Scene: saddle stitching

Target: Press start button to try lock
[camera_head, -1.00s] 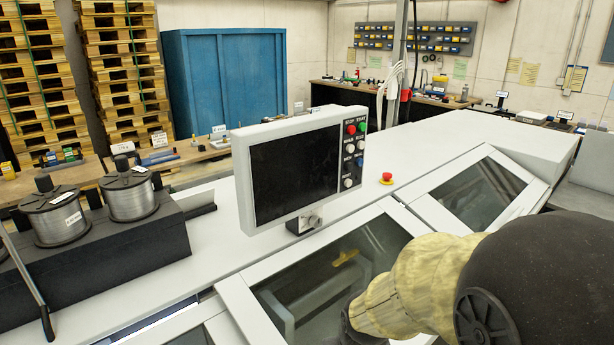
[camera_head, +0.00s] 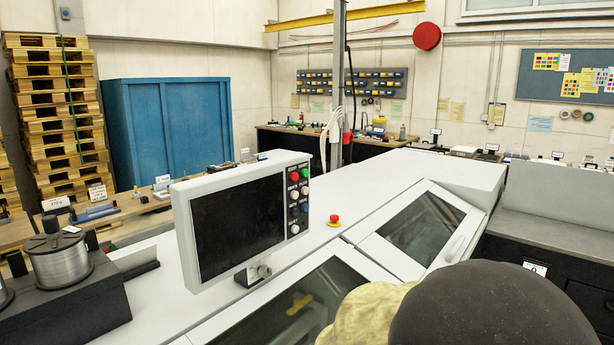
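The control panel (camera_head: 241,215) is a grey box with a black screen, standing on the white machine. A column of buttons runs down its right side. The green start button (camera_head: 305,172) is at the top right, beside a red button (camera_head: 294,177). White, blue and other buttons sit below them. The panel lettering is too small to read now. My arm shows at the bottom right as a dark rounded part and a yellowish sleeve, apart from the panel in the picture. My gripper is not in view.
A red emergency knob (camera_head: 334,220) on a yellow base stands on the machine top, right of the panel. Slanted glass covers (camera_head: 421,228) line the machine's near side. Wire spools (camera_head: 60,260) sit at left. The white top behind the panel is clear.

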